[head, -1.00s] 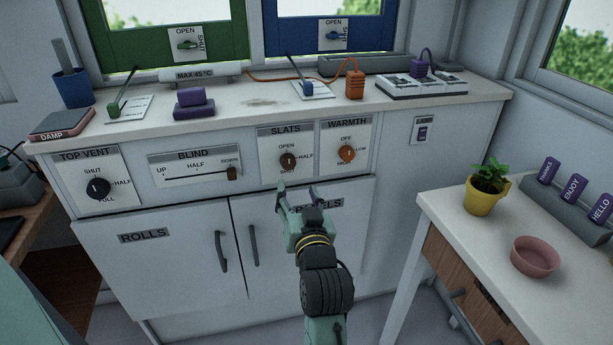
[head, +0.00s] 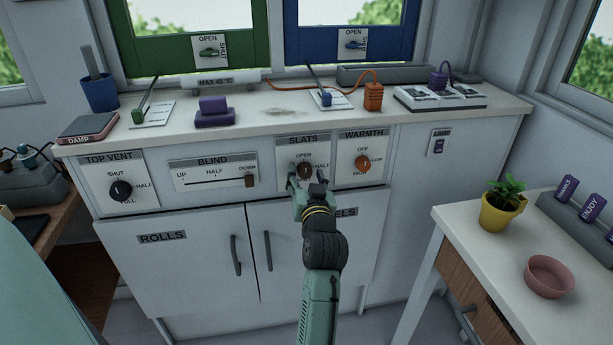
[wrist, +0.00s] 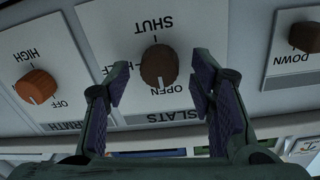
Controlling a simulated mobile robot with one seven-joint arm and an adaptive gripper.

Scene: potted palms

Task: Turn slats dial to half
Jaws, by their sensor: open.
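The slats dial (head: 304,170) is a round brown knob on a white SLATS plate (head: 283,157) on the cabinet front. The plate reads OPEN at the top and HALF at the right. The dial also shows upside down in the wrist view (wrist: 158,65), with its pale mark towards OPEN. My gripper (head: 307,181) is open in front of the dial. In the wrist view its dark pads stand on either side of the dial (wrist: 161,74), with gaps visible. I cannot tell whether the fingertips reach the knob's depth. SHUT is hidden in the head view.
The orange warmth dial (head: 362,163) is close on the right. The blind slider (head: 250,181) is on the left, with the top vent dial (head: 121,190) beyond it. Cabinet handles (head: 268,251) stick out below. A side table (head: 460,212) stands at the right.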

